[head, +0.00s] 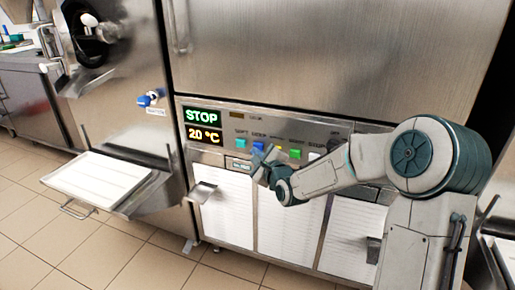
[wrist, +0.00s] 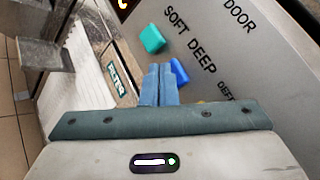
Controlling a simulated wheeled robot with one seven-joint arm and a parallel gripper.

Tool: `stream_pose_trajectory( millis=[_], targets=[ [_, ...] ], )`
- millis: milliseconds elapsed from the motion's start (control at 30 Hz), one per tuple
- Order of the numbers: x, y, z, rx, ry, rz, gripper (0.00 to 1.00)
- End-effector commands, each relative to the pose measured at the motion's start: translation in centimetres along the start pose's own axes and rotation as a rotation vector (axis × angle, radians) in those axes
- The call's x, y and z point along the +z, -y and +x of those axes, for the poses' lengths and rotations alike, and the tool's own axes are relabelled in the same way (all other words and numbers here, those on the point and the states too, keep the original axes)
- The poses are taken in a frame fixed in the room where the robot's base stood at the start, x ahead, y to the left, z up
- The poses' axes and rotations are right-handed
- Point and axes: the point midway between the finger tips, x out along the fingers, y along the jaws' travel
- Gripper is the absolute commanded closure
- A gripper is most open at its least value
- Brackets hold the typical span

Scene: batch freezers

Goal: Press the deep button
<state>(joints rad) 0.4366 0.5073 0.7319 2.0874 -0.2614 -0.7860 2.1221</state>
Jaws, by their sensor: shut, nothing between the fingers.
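The deep button (head: 258,147) is a blue square button on the freezer's control panel, under the word DEEP. It also shows in the wrist view (wrist: 180,73), partly hidden behind my fingers. My gripper (wrist: 158,69) is shut and empty, its two blue fingers side by side. The tips lie just left of the blue button in the wrist view and overlap its edge. In the head view my gripper (head: 264,161) is in front of the panel, just below the button. I cannot tell whether the tips touch the panel.
A teal SOFT button (head: 241,143) is left of the blue one; yellow, green (head: 295,154) and white buttons are to its right. The display (head: 202,126) reads STOP and 20 °C. A white tray (head: 103,177) on a shelf juts out at left.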

Motion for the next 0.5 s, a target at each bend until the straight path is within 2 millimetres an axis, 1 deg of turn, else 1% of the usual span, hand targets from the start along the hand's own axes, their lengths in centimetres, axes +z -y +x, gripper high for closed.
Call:
stream_pose_trajectory(
  millis=[500],
  targets=[
    [-0.23, 0.29, 0.36, 0.0, 0.0, 0.0, 1.0]
  ],
)
